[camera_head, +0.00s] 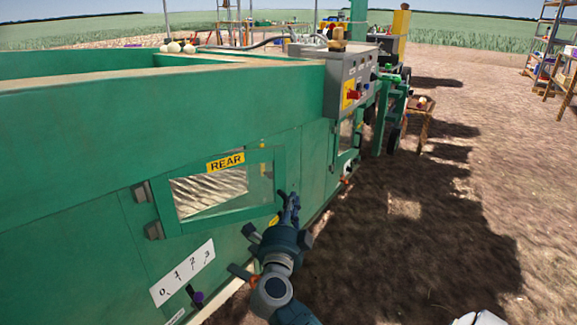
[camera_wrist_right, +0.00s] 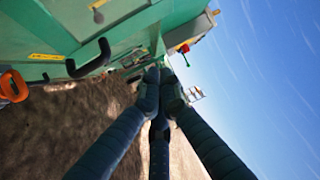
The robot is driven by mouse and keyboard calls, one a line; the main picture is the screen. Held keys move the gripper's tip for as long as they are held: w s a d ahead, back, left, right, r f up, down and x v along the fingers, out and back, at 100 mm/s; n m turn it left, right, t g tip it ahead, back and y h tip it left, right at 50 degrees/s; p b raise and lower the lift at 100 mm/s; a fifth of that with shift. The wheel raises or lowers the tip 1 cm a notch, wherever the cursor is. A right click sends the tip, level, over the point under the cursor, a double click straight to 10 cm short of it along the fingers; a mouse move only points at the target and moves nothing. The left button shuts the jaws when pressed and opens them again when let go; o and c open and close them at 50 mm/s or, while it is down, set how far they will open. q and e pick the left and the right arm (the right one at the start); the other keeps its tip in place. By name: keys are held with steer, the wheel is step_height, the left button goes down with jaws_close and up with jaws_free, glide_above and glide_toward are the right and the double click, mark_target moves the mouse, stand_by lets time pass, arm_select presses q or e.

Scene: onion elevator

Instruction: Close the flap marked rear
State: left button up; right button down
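The flap marked REAR (camera_head: 188,226) is a green frame around a clear window, on the side of a green machine. Its hinges are on its left edge, and pale straw-coloured material shows through the window. I cannot tell whether it lies flush or stands slightly ajar. My right gripper (camera_head: 291,203) is by the flap's lower right corner, pointing away along the machine's side; contact cannot be told. In the right wrist view its fingertips (camera_wrist_right: 158,74) are together with nothing visible between them. My left gripper is out of view.
Below the flap are a white 0–3 scale (camera_head: 183,272) and a purple-knobbed lever (camera_head: 197,297). A grey control box (camera_head: 350,80) juts out farther along. The right wrist view shows a black handle (camera_wrist_right: 88,62) and an orange one (camera_wrist_right: 12,85). Bare ground lies right.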

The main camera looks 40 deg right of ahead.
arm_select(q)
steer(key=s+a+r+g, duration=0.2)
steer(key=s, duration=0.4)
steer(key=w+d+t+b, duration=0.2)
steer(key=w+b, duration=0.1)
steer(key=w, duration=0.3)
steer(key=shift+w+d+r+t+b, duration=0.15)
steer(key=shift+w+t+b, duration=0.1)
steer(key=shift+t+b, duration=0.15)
arm_select(e)
steer(key=w+d+f+y, duration=0.1)
steer(key=w+d+f, duration=0.1)
steer(key=w+d, duration=0.7)
steer(key=shift+w, duration=1.35)
